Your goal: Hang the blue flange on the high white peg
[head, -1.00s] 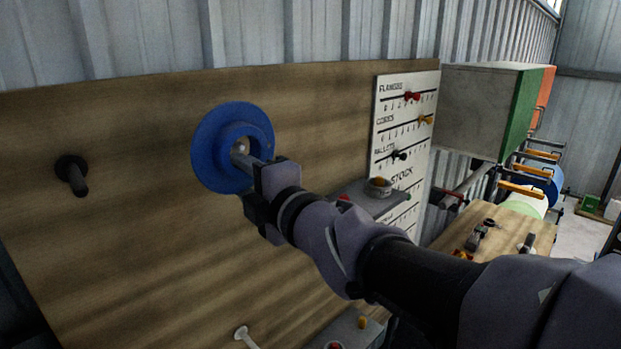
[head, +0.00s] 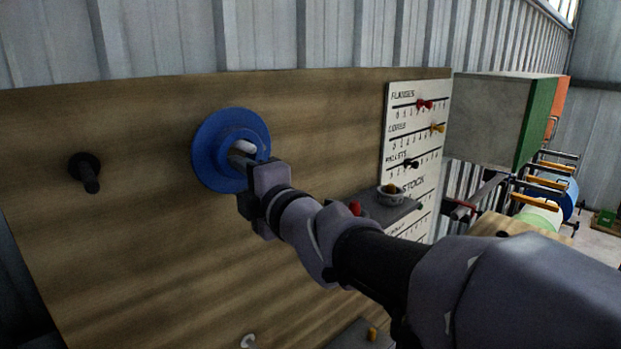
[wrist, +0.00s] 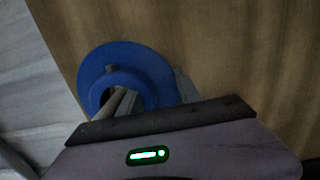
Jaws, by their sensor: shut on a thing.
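The blue flange (head: 208,152) is a wide disc with a raised hub, upright and facing out from the wooden board. The high white peg (head: 243,147) shows through its centre hole, with its end sticking out of the hub, so the flange is around the peg. My gripper (head: 240,163) is shut on the flange at the lower right of the hub.
A black peg (head: 87,175) stands out of the wooden board (head: 140,250) to the left. A low white peg (head: 248,341) is at the bottom edge. A small grey shelf (head: 395,212) with a bowl and the stock chart (head: 412,130) are to the right.

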